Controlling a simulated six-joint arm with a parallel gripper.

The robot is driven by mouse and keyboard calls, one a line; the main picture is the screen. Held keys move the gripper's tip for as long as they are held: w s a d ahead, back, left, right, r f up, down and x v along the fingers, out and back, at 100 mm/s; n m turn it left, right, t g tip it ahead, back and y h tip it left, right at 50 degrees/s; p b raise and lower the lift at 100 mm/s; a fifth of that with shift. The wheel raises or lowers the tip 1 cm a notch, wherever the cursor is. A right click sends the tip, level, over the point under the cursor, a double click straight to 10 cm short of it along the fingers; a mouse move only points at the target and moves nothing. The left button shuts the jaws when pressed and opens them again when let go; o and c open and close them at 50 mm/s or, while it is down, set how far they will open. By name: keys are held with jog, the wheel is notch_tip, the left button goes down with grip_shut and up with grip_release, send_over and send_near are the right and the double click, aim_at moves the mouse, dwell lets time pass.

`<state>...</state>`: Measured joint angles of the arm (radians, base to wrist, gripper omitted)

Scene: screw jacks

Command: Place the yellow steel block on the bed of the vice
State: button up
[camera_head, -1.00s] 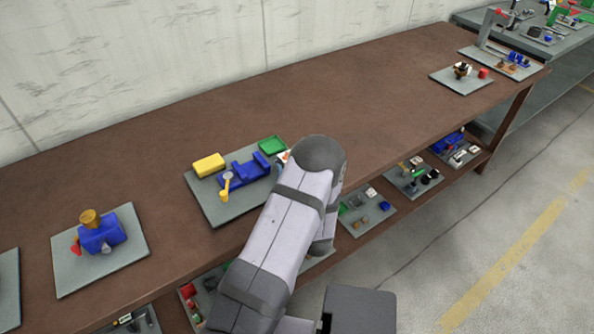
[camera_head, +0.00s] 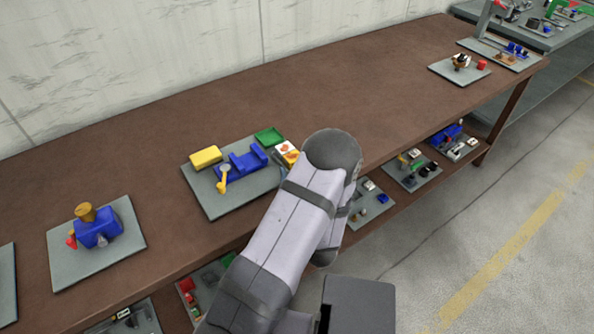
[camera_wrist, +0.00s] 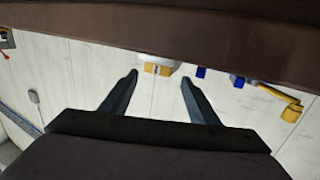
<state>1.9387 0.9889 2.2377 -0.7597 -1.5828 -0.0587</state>
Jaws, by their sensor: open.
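The yellow steel block (camera_head: 206,157) lies at the back left of a grey plate, on its own, behind the vice. The vice (camera_head: 243,165) is blue, with a yellow handle (camera_head: 223,178) at its left end; its bed shows no block on it. My gripper (camera_wrist: 158,79) is open and empty in the wrist view, its two dark fingers spread. That view looks upside down and low across the bench. The vice's yellow handle (camera_wrist: 289,105) shows at its right. My gripper is hidden behind my arm in the head view.
A green tray (camera_head: 268,137) lies behind the vice. A white box with an orange picture (camera_head: 287,152) stands right of the vice, close to my arm. Another plate with a blue device (camera_head: 98,227) is at left. The brown bench (camera_head: 380,90) is clear at back right.

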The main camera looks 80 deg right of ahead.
jog(key=c, duration=0.3)
jog(key=shift+r, duration=0.1)
